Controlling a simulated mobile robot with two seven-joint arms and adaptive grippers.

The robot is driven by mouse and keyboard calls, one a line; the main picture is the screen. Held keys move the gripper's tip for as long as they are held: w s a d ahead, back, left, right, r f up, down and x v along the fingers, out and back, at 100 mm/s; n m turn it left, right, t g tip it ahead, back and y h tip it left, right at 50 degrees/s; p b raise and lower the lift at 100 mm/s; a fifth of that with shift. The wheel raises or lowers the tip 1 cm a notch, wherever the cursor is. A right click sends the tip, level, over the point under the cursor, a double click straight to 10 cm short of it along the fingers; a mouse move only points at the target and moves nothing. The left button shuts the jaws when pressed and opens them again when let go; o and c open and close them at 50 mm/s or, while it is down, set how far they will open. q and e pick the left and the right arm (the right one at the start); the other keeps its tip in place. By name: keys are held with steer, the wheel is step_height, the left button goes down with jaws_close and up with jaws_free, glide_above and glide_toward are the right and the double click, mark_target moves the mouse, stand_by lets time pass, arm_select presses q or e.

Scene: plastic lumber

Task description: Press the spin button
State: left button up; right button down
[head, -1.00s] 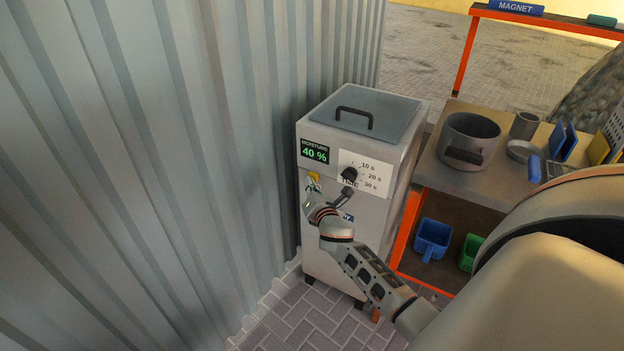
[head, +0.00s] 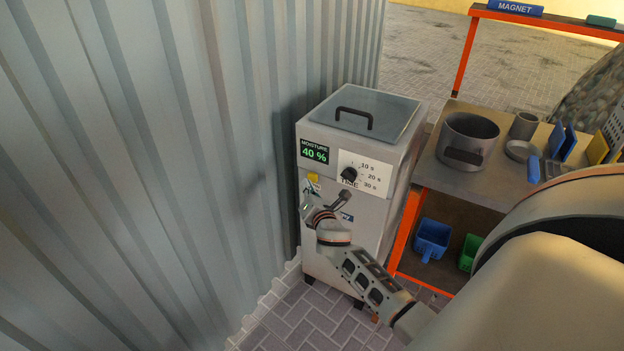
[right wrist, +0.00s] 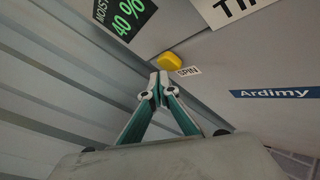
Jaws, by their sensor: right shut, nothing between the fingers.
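The yellow spin button (right wrist: 168,61), with a "SPIN" label beside it, is on the front of a tall grey machine (head: 345,222). In the head view the button (head: 313,177) is small, below the green "MOISTURE 40 %" display (head: 314,151). My right gripper (right wrist: 158,82) is shut and empty. Its fingertips appear just below the button in the right wrist view; I cannot tell whether they touch it. In the head view the right gripper (head: 307,195) is in front of the machine's upper left front, and its tips are hard to make out. My left gripper is not in view.
A black time dial (head: 349,174) is right of the button. A corrugated metal wall (head: 150,150) runs close along the machine's left. An orange-framed bench (head: 478,190) on the right holds a metal pot (head: 468,140); blue (head: 432,238) and green bins (head: 468,252) are below.

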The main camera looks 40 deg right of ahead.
steer(key=shift+s+a, duration=0.1)
steer(key=shift+a, duration=0.1)
steer(key=shift+s+a, duration=0.3)
steer(key=shift+a, duration=0.45)
steer(key=shift+s+a, duration=0.3)
steer(key=shift+a, duration=0.4)
steer(key=shift+s+a, duration=0.3)
steer(key=shift+a, duration=0.45)
